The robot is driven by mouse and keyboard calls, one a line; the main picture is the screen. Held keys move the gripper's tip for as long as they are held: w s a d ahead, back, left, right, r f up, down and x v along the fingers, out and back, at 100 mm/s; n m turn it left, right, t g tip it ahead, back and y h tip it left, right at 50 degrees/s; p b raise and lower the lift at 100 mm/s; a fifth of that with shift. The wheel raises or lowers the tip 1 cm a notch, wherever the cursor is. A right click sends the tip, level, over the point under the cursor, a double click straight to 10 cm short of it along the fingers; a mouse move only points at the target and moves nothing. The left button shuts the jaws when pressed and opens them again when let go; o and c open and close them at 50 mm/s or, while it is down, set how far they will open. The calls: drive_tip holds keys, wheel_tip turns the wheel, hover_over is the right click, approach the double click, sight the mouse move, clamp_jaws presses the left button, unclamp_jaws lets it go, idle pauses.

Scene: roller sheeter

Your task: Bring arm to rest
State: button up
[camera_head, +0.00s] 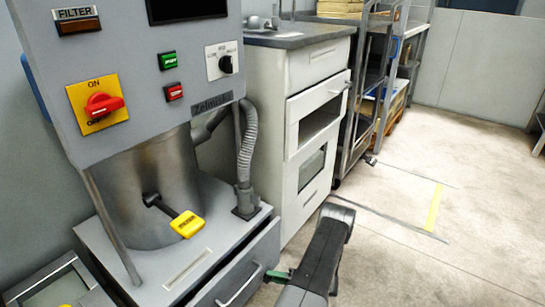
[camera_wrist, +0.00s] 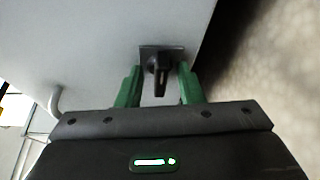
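My gripper (camera_wrist: 159,82) has two green fingers that stand apart in the wrist view. A small dark knob or latch (camera_wrist: 159,70) on a grey panel shows between them. I see gaps between the fingers and its middle part, so the gripper looks open around it. In the head view my arm reaches in from the bottom middle. A green finger of my gripper (camera_head: 278,275) shows beside the front of the grey machine's lower drawer (camera_head: 240,262). The rest of the gripper is hidden there.
The grey machine (camera_head: 55,50) has a red rotary switch (camera_head: 103,105) and a yellow-tagged lever (camera_head: 187,224). A white cabinet (camera_head: 268,85) with drawers and a metal rack (camera_head: 375,90) stand behind it. The floor (camera_head: 425,255) on the right is clear.

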drive_tip(key=n+h, duration=0.1)
drive_tip(key=n, duration=0.3)
drive_tip(key=shift+s+r+h, duration=0.1)
drive_tip(key=shift+r+h, duration=0.1)
drive_tip(key=shift+h, duration=0.2)
idle(0.4)
